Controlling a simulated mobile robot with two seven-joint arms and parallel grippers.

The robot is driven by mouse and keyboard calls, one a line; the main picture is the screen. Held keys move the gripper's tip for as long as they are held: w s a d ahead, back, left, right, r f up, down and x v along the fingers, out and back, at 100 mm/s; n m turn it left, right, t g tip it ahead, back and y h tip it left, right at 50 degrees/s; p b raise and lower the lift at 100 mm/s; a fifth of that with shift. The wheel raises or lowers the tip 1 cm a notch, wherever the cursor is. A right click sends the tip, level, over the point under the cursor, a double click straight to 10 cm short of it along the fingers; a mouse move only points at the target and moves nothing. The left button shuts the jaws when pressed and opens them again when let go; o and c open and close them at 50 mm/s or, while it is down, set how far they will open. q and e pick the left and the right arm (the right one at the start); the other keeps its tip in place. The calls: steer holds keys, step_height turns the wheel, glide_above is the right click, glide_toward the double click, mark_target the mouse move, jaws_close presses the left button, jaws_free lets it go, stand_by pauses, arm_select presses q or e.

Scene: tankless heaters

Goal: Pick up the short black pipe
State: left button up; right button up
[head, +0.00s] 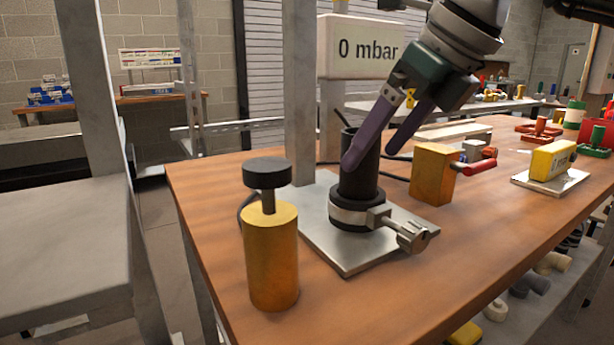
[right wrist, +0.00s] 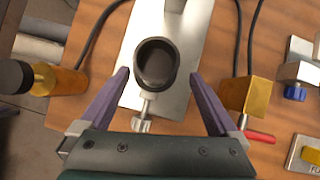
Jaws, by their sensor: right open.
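The short black pipe (head: 358,175) stands upright in a clamp ring (head: 350,217) on a metal base plate on the wooden table. In the right wrist view its open top (right wrist: 156,62) faces the camera, between and a little beyond my fingertips. My right gripper (head: 372,142) is open and comes down at a tilt over the pipe, with one purple finger in front of the pipe's upper part in the head view. The wrist view shows a finger on each side (right wrist: 162,80) with a gap to the pipe. My left gripper is not in view.
A brass cylinder with a black knob (head: 271,250) stands left of the plate. A brass block with a red handle (head: 433,172) stands to the right. A "0 mbar" display (head: 362,48) and a metal post (head: 299,100) are behind. Black cables run beside the plate.

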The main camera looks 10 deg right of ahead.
mark_target(359, 167)
steer(key=x, duration=0.4)
steer(key=shift+a+f, duration=0.2)
steer(key=shift+a, duration=0.2)
steer(key=shift+c, duration=0.3)
steer(key=c, duration=1.3)
steer(key=shift+c, duration=0.6)
steer(key=shift+r, duration=0.15)
